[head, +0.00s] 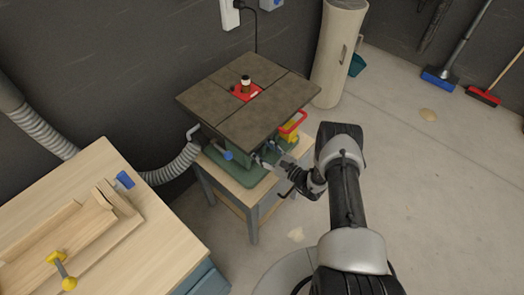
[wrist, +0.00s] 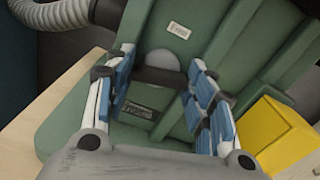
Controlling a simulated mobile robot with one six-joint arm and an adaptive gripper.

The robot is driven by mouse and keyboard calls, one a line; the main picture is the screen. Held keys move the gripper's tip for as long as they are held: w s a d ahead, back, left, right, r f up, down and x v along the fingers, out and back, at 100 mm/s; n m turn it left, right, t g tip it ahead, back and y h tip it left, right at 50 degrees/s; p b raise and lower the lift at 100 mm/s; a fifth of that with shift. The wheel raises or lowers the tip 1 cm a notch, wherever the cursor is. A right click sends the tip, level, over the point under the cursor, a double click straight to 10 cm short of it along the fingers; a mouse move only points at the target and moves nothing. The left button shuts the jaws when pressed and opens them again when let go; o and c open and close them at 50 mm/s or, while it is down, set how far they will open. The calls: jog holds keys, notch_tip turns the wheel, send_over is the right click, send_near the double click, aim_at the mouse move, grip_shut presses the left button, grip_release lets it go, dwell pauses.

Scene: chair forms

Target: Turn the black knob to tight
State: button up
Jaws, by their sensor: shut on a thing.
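The black knob (wrist: 172,77) shows in the wrist view as a dark bar between my two fingers, with a grey dome behind it, against the green machine body (wrist: 222,62). My gripper (wrist: 160,82) has blue-padded fingers, one at each end of the knob, and is shut on it. A pale label reading "Free" (wrist: 178,30) is above the knob. A darker label (wrist: 138,110) is below it, too small to read. In the head view my gripper (head: 272,158) reaches the front of the machine (head: 248,108); the knob cannot be made out there.
A yellow box (wrist: 272,135) is close to the right finger. A red handle (head: 293,122) and a blue-ended lever (head: 228,155) stick out from the machine. A grey hose (head: 175,165) runs to its left. A workbench (head: 150,250) stands at front left.

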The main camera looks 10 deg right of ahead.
jog(key=shift+n+b, duration=2.05)
jog(key=shift+n, duration=5.65)
jog(key=o, duration=1.1)
jog(key=shift+c, duration=0.2)
jog(key=v, duration=1.2)
